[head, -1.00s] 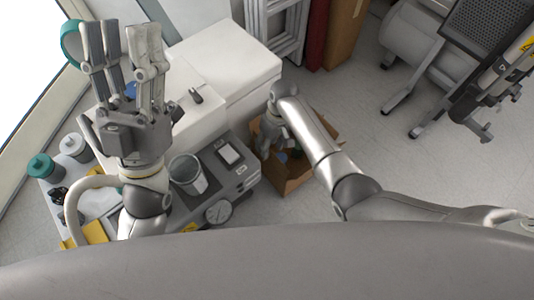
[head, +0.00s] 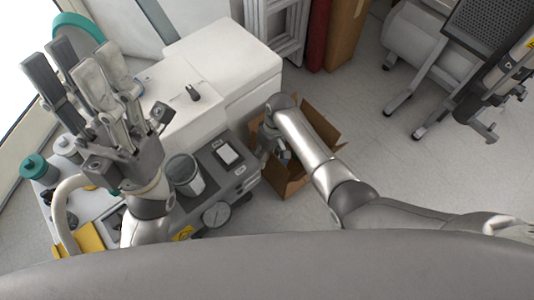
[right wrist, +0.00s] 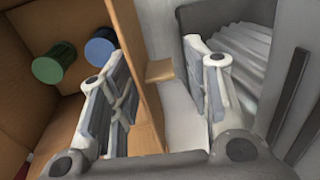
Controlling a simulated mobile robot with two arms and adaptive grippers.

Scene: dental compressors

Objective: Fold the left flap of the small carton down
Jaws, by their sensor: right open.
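The small carton (head: 294,181) is an open brown cardboard box on the floor, partly hidden under my right arm. In the right wrist view, its brown inside wall (right wrist: 25,90) fills the left, with a green cylinder (right wrist: 50,66) and a blue cylinder (right wrist: 101,50) inside. My right gripper (head: 268,148) is at the carton's left side. It is open in the right wrist view (right wrist: 160,100), one finger on the carton's inner side and one outside. A cardboard panel (right wrist: 135,60) stands between them; I cannot tell if they touch it. My left gripper (head: 75,62) is open, empty, raised at the left.
A grey compressor unit with a gauge (head: 216,215) stands close left of the carton, with a metal cup (head: 184,175) on it. A white cabinet (head: 225,60) is behind.

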